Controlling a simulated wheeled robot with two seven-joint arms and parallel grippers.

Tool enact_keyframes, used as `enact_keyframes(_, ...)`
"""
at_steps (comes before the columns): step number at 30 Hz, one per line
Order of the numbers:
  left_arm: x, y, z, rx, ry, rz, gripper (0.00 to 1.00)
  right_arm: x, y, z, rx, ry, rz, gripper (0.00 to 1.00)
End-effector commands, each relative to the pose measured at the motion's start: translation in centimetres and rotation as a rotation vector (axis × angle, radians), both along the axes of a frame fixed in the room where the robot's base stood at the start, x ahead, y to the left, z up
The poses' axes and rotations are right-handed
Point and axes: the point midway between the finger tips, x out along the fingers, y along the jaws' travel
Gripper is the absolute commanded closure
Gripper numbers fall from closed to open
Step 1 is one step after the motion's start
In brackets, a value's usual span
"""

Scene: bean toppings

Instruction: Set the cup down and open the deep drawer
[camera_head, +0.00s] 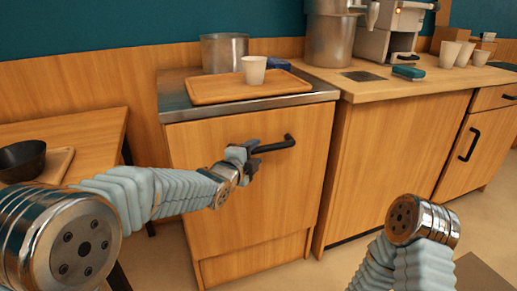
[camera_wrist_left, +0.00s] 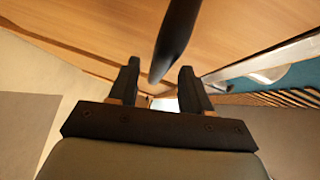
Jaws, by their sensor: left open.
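A pale cup (camera_head: 254,70) stands upright on a wooden tray (camera_head: 215,92) on the metal-topped cabinet. Below it is the deep drawer (camera_head: 215,160), a tall wooden front that looks closed, with a black bar handle (camera_head: 273,146). My left gripper (camera_head: 252,158) is at the left end of the handle. In the left wrist view, the open fingers (camera_wrist_left: 160,85) stand on either side of the dark handle bar (camera_wrist_left: 176,40); I cannot tell whether they touch it. My right arm shows at the lower right, but its gripper is out of view.
A metal pot (camera_head: 224,52) and a blue item (camera_head: 278,63) stand behind the tray. A counter (camera_head: 400,85) to the right holds a coffee machine (camera_head: 392,28) and several cups. A dark bowl (camera_head: 22,160) sits on the left table. The floor before the cabinet looks clear.

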Motion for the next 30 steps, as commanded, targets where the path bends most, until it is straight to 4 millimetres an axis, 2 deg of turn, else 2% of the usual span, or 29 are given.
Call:
enact_keyframes(3, 1.7, -0.8, -0.2, 0.001, 0.001, 0.001, 0.52, -0.1, 0.1, 0.4, 0.001, 0.001, 0.002, 0.15)
enact_keyframes(6, 2.6, -1.3, -0.4, 0.0, 0.001, 0.001, 0.52, -0.1, 0.2, 0.5, 0.002, 0.002, 0.003, 0.15)
enact_keyframes(17, 3.1, -1.6, -0.6, -0.001, 0.002, 0.0, 0.52, -0.1, 0.2, 0.5, 0.003, 0.001, 0.004, 0.15)
enact_keyframes(27, 3.1, -1.6, -0.6, -0.001, 0.002, 0.001, 1.0, -0.1, 0.2, 0.5, 0.003, 0.001, 0.004, 0.15)
enact_keyframes(30, 3.0, -1.6, -0.6, -0.001, 0.002, 0.0, 1.0, -0.1, 0.2, 0.5, 0.003, 0.001, 0.004, 0.15)
